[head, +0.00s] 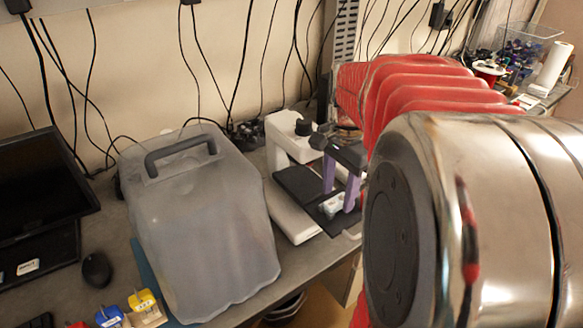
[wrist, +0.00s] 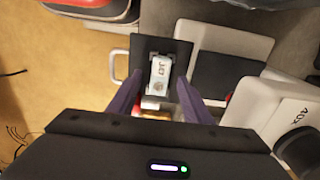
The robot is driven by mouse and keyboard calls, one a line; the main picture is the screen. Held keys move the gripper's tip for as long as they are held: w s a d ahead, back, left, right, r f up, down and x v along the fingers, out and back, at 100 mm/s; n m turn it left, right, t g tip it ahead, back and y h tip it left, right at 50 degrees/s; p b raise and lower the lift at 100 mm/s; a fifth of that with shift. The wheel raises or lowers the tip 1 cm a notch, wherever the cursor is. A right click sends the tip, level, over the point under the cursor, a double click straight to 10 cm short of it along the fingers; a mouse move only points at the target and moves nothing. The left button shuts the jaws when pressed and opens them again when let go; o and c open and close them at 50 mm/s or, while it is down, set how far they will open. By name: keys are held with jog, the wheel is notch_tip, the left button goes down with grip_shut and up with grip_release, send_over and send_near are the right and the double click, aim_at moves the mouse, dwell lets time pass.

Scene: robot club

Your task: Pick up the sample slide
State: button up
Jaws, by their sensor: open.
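The sample slide (head: 332,206) is a small pale piece with dark markings. It lies on a black plate (head: 310,204) at the front of a white microscope-like device (head: 283,150). In the wrist view the slide (wrist: 161,72) shows upper centre on the black plate (wrist: 183,52). My gripper (head: 339,201) has two purple fingers, spread apart on either side of the slide as seen in both views. In the wrist view the gripper (wrist: 160,78) is open with nothing held. I cannot tell whether the fingertips touch the plate.
A large grey covered case (head: 205,230) with a handle stands left of the device. A monitor (head: 40,190), a mouse (head: 97,270) and small coloured blocks (head: 145,303) are farther left. Cables hang on the wall behind. The bench edge runs just in front of the device.

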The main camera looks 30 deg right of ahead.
aim_at(337, 200)
jog(key=shift+f, duration=0.6)
jog(key=c, duration=1.1)
jog(key=shift+r, duration=0.1)
jog(key=shift+c, duration=0.2)
notch_tip(337, 200, up, 10)
dwell(0.5)
